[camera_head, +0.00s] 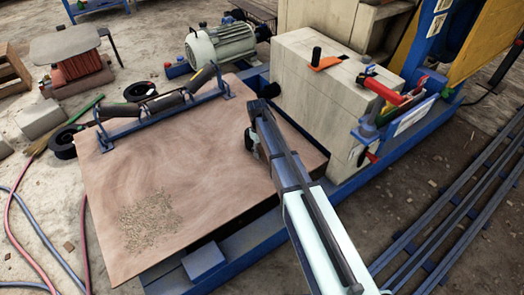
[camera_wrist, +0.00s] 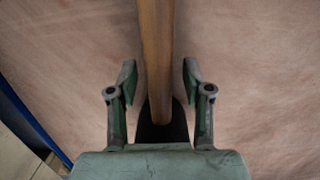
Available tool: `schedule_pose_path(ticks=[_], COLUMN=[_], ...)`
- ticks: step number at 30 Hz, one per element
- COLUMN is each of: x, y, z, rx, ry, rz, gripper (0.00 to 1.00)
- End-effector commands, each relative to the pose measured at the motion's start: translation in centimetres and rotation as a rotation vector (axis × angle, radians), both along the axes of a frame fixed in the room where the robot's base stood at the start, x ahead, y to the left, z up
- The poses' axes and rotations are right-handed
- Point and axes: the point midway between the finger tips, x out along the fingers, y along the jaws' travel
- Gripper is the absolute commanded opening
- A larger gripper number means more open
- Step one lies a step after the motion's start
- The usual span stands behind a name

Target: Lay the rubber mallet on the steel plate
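The rubber mallet shows in the wrist view as a brown wooden handle (camera_wrist: 157,50) running from the top edge down between my fingers. A black shape (camera_wrist: 176,133) lies behind the handle's lower end; I cannot tell whether it is the mallet's head. My gripper (camera_wrist: 159,78) is open, with a finger on each side of the handle and a gap to both. The brownish flat sheet, which I take as the steel plate (camera_head: 190,180), fills the background of the wrist view (camera_wrist: 260,60). In the head view my arm reaches over its right part, and I cannot make out the mallet.
A patch of gravel (camera_head: 150,220) lies on the plate's near left. A blue roller frame (camera_head: 165,105) stands along its far edge. A pale crusher block (camera_head: 325,100) rises at the right, with an orange tool (camera_head: 325,64) on top. The plate's middle is clear.

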Motion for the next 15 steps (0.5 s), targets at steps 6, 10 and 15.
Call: schedule_pose_path(ticks=[6, 10, 15], x=[0.0, 0.1, 0.3], y=[0.0, 0.1, 0.3], z=[0.1, 1.0, 3.6], rx=[0.000, 0.000, 0.001], ry=[0.000, -0.002, -0.001], rz=[0.000, 0.000, 0.000], gripper=[0.50, 0.50, 0.50])
